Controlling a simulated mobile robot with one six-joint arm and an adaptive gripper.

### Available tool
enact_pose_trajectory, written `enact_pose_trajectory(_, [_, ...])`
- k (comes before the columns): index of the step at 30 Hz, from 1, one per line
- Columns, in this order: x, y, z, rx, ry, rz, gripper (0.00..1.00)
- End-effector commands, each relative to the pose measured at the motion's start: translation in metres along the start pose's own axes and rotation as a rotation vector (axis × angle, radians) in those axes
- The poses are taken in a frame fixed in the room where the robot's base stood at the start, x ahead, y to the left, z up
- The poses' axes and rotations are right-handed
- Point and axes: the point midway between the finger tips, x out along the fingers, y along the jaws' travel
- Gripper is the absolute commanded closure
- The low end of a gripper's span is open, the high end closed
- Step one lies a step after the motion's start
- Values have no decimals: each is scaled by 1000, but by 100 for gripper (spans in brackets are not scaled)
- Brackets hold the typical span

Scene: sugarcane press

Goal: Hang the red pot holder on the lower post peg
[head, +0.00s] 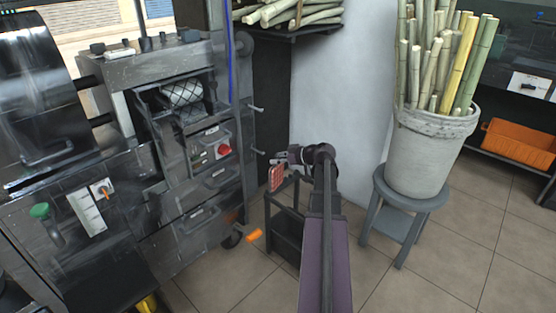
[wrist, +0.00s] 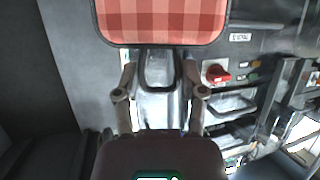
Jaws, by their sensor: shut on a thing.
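The red checked pot holder (head: 277,178) hangs from my gripper (head: 284,161) in the head view, in front of the machine's right side. In the wrist view the pot holder (wrist: 165,20) fills the top middle, beyond the fingertips of my gripper (wrist: 160,58). The gripper is shut on it; the exact grip is hard to make out. The lower post peg (head: 257,151) sticks out to the right from the machine's post, a little left of and above the pot holder. The pot holder and the peg look apart. An upper peg (head: 257,109) sits above it, empty.
The steel press (head: 190,130) with a red knob (head: 224,150) fills the left. A dark stand (head: 287,225) is below my gripper. A pot of sugarcane (head: 430,150) stands on a grey stool (head: 412,200) at the right. A dark shelf (head: 290,32) with cane is above.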

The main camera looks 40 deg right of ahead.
Motion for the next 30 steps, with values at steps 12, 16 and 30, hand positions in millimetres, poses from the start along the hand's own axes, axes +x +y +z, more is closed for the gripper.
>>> enact_pose_trajectory(12, [16,5,-4,0,0,0,89])
enact_pose_trajectory(16, [20,7,-6,0,0,0,89])
enact_pose_trajectory(30, [39,12,-12,0,0,0,89])
